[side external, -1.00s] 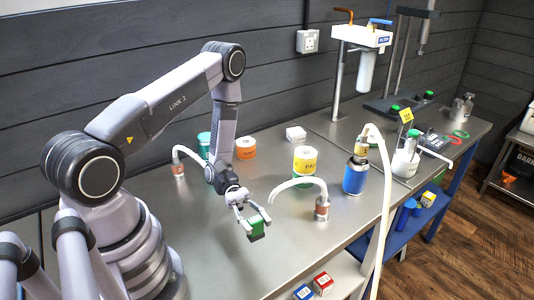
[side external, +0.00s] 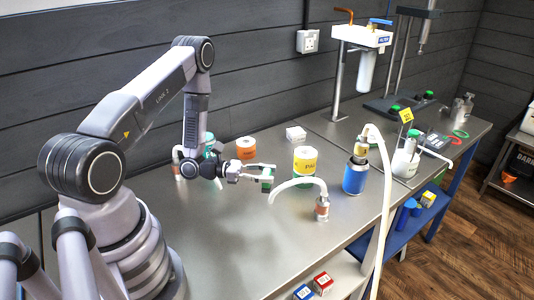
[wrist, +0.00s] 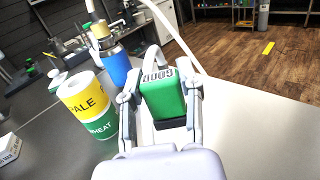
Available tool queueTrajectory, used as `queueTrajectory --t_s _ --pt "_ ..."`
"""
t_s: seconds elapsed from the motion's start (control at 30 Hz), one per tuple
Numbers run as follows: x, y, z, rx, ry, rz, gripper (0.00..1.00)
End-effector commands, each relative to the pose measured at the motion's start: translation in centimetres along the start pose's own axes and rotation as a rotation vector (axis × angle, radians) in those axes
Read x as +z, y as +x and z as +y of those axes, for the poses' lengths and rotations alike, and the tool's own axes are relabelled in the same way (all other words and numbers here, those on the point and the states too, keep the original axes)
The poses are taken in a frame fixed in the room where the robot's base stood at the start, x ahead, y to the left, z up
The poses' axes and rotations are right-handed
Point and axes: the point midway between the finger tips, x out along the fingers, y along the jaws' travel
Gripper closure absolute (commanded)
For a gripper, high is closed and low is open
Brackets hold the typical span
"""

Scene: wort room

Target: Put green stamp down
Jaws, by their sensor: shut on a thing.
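The green stamp (wrist: 163,97) is a green block with a dark base and white lettering on one end. My gripper (side external: 266,177) is shut on it, with one finger on each side, as the wrist view shows. In the side view the green stamp (side external: 267,178) is held out level, pointing right, above the steel table (side external: 240,245). It is close to the curved white spout and the yellow-and-green roll.
The white spout on a copper-coloured jar (side external: 321,208) stands just right of the stamp. A PALE roll (side external: 305,165), an orange roll (side external: 246,148), a white box (side external: 296,134) and a blue bottle (side external: 355,176) stand around. The front table area is clear.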

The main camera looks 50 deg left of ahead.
Motion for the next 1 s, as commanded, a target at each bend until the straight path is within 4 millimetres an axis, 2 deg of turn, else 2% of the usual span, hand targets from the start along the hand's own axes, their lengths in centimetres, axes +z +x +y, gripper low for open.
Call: queueTrajectory --t_s 0.03,0.1,0.2,0.3,0.4,0.6,0.77,1.0 --pt "0.1 0.2 2.4 0.094 0.005 -0.002 1.0" --pt "0.5 0.2 5.9 0.236 0.006 -0.002 1.0" --pt "1.2 -0.4 10.3 0.417 0.006 -0.003 1.0" --pt "2.2 -1.3 13.7 0.567 0.005 -0.002 1.0" --pt "3.0 -2.2 16.1 0.679 0.003 -0.002 1.0" --pt "3.5 -3.1 18.6 0.782 0.002 0.0 1.0" --pt "2.2 -1.9 21.4 0.789 0.003 -0.001 1.0" --pt "-0.6 0.6 26.9 0.788 0.002 0.0 1.0"
